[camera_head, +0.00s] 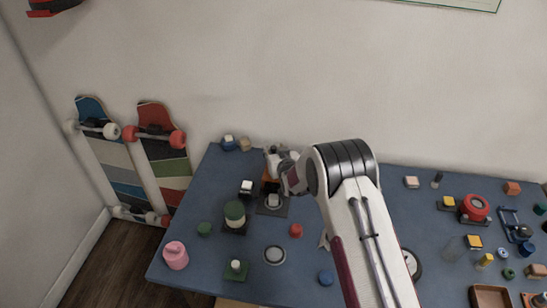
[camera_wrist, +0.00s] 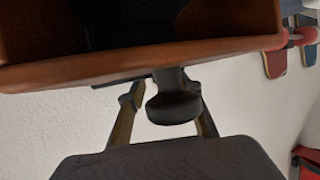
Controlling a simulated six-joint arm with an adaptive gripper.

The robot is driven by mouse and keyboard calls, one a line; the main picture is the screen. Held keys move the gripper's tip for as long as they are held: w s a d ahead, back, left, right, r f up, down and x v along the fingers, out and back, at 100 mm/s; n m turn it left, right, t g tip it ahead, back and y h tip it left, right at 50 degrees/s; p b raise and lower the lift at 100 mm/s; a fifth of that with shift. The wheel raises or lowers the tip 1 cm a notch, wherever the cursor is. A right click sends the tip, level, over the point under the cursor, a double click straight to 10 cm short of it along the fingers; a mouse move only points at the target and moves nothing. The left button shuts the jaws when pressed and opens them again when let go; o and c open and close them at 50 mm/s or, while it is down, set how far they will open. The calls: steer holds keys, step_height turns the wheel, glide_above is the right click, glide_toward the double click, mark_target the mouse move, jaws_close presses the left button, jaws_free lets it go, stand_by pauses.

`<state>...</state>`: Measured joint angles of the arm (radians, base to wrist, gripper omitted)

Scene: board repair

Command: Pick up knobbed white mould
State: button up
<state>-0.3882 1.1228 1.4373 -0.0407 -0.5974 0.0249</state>
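Several small pale pieces could be the knobbed white mould, and I cannot tell which it is. One pale piece (camera_head: 273,200) sits on a dark square plate below my gripper. A white-topped block (camera_head: 246,186) stands left of it, and a white piece on a green base (camera_head: 236,267) stands nearer the front. My gripper (camera_head: 271,160) is over the table's back left part, partly hidden by my arm. In the wrist view, the fingers of my gripper (camera_wrist: 165,100) are apart, on either side of a dark knob (camera_wrist: 173,105) under an orange-brown body (camera_wrist: 150,62).
The blue table (camera_head: 205,262) is crowded. Skateboards (camera_head: 165,155) lean on the wall at left. More small parts fill the right side.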

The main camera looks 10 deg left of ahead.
steer(key=shift+w+a+f, duration=0.15)
steer(key=shift+w, duration=0.2)
stand_by(0.3)
jaws_close()
